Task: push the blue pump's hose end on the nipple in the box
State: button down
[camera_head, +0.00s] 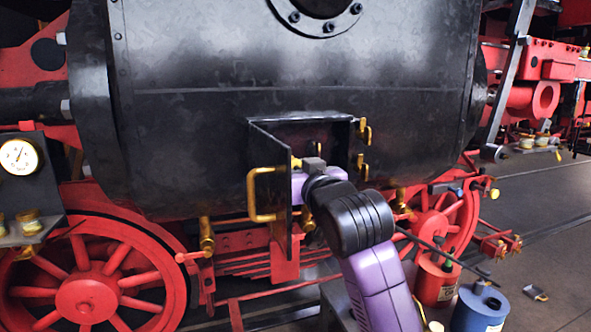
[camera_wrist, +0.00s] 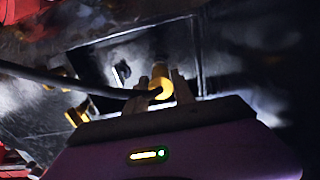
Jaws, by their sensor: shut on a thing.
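The box (camera_head: 342,135) is a dark recess in the black boiler, its door (camera_head: 271,180) swung open. My gripper (camera_head: 313,166) reaches into the opening; its far part is partly hidden by my arm. In the wrist view my gripper (camera_wrist: 161,88) is shut on a yellow hose end (camera_wrist: 161,80), with a black hose (camera_wrist: 95,89) running off to the left. The hose end points into the box. The nipple is not clearly made out, and I cannot tell whether the hose end touches it. The blue pump (camera_head: 478,311) stands at the lower right.
A red pump (camera_head: 434,284) stands beside the blue one. The open door with its brass handle (camera_head: 254,195) is close on my gripper's left. Brass hinges (camera_head: 364,134) line the box's right side.

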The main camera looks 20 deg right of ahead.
jog(key=shift+w, duration=0.6)
jog(key=shift+w, duration=0.35)
jog(key=shift+w, duration=0.5)
jog(key=c, duration=1)
grip_release()
jog(key=shift+o, duration=0.2)
